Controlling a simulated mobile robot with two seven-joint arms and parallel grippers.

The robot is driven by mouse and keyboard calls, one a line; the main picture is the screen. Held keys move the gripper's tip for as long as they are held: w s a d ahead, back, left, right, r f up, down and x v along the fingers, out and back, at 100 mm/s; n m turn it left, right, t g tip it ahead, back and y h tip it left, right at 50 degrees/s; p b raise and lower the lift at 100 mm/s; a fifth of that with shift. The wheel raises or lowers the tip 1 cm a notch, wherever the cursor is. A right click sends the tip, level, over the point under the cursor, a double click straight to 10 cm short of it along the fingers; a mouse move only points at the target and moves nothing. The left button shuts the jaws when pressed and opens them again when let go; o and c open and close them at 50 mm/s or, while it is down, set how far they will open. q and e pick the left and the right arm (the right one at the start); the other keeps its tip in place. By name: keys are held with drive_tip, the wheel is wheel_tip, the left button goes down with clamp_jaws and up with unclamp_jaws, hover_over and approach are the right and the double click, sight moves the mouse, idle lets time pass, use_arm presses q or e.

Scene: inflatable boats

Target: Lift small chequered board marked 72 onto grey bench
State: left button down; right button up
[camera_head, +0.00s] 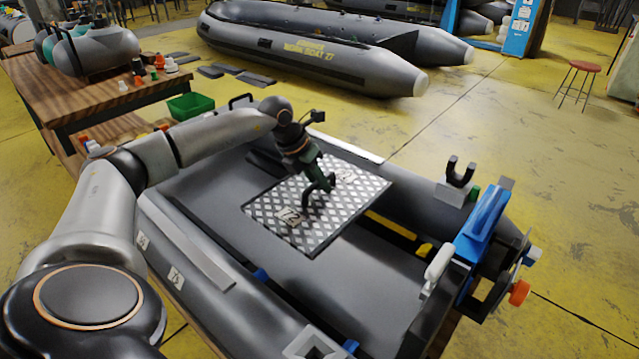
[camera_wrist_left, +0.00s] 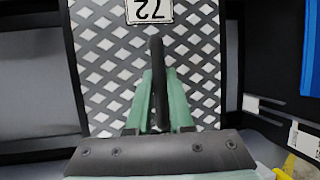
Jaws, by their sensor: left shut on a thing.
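The small chequered board (camera_head: 268,208) is a silver-and-black plate with a 72 label, lying flat or nearly so over the middle of the grey inflatable boat. My left gripper (camera_head: 322,186) is above its middle, its green fingers shut on a dark upright handle. In the left wrist view the board (camera_wrist_left: 105,55) fills the middle, its 72 label upside down at the top. The left fingers (camera_wrist_left: 158,100) close around the dark handle there. I cannot tell whether the board touches the surface below. A flat grey surface (camera_head: 215,195), possibly the grey bench, lies beside the board. My right gripper is not in view.
A blue clamp-like part (camera_head: 483,222) and a dark U-shaped holder (camera_head: 460,170) stand at the boat's right end. A wooden table (camera_head: 100,105) with grey rounded things is at left. A green bin (camera_head: 190,105) stands behind.

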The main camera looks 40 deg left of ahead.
use_arm(q)
drive_tip(key=shift+r+p, duration=1.3)
drive_tip(key=shift+r, duration=0.55)
